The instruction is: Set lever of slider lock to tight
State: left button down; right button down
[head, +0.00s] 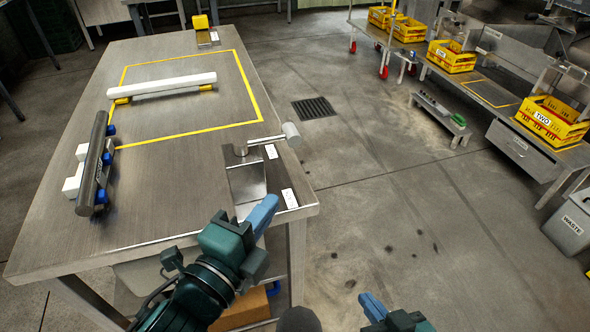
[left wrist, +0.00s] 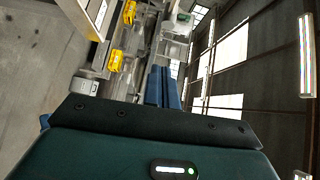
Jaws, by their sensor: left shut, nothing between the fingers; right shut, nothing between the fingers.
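The slider lock's lever (head: 265,141) is a metal bar with a grey cylindrical knob (head: 291,134) at its end. It sits at the table's right edge and points right, its knob beyond the edge. A metal plate (head: 246,182) lies below the pivot. White labels lie by the lever (head: 271,151) and nearer the table corner (head: 290,198); their print is too small to read. My left gripper (head: 266,208) is shut and empty above the table's near right corner, apart from the lever. Its fingers show in the left wrist view (left wrist: 161,86). My right gripper (head: 370,303) is shut and empty, low over the floor.
The metal table (head: 185,190) carries a white bar (head: 165,85) in a yellow outline and a dark roller (head: 93,165) at left. A yellow block (head: 200,22) stands at the far end.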

pick_arm(q)
jog(key=shift+s+r, duration=0.2)
jog(key=shift+r, duration=0.05)
send_near(300, 140)
jog(key=w+d, duration=0.1)
jog(key=d, duration=0.3)
jog(key=w, duration=0.2)
jog(key=w+a, duration=0.1)
jog(key=w, duration=0.1)
jog(key=shift+w+a+f+p, duration=0.1)
jog(key=shift+f+p, duration=0.15)
jog(key=shift+p, duration=0.05)
